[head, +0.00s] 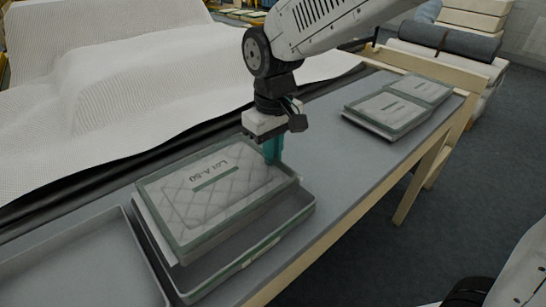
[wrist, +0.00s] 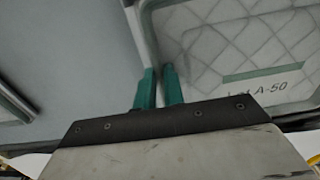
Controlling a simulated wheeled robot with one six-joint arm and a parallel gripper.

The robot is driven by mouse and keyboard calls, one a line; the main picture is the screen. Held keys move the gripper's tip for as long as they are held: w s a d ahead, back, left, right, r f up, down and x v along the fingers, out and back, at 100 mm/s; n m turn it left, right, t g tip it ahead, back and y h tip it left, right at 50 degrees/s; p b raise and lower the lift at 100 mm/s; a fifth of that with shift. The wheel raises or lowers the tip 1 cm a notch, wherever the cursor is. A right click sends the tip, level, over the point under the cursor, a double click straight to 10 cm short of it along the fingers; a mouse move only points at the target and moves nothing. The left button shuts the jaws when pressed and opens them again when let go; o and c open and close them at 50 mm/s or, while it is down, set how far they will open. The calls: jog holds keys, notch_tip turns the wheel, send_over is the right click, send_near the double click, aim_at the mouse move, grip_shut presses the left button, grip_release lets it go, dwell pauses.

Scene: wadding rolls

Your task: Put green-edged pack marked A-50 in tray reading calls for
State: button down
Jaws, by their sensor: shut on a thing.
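The quilted pack marked "Lot A-50" (head: 215,185), pale with a green edge, is over a grey tray (head: 250,259) at the front of the table. It covers most of the tray and sits a little towards the back left of it. I cannot tell whether it rests on the tray or hangs just above. My gripper (head: 272,158) is shut on the pack's right edge, with teal fingers pointing down. In the wrist view the fingers (wrist: 158,72) close at the edge of the pack (wrist: 235,50). A small label on the tray's front wall is too small to read.
An empty grey tray (head: 85,268) lies at the lower left. Two more green-edged packs (head: 388,112) lie at the table's far right end. White wadding (head: 130,85) runs behind a black rail at the back. The grey table (head: 330,165) is clear between.

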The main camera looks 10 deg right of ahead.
jog(key=shift+f, duration=0.95)
jog(key=shift+f, duration=0.55)
jog(key=c, duration=1.5)
grip_release()
jog(key=shift+r, duration=0.1)
notch_tip(320, 180, up, 13)
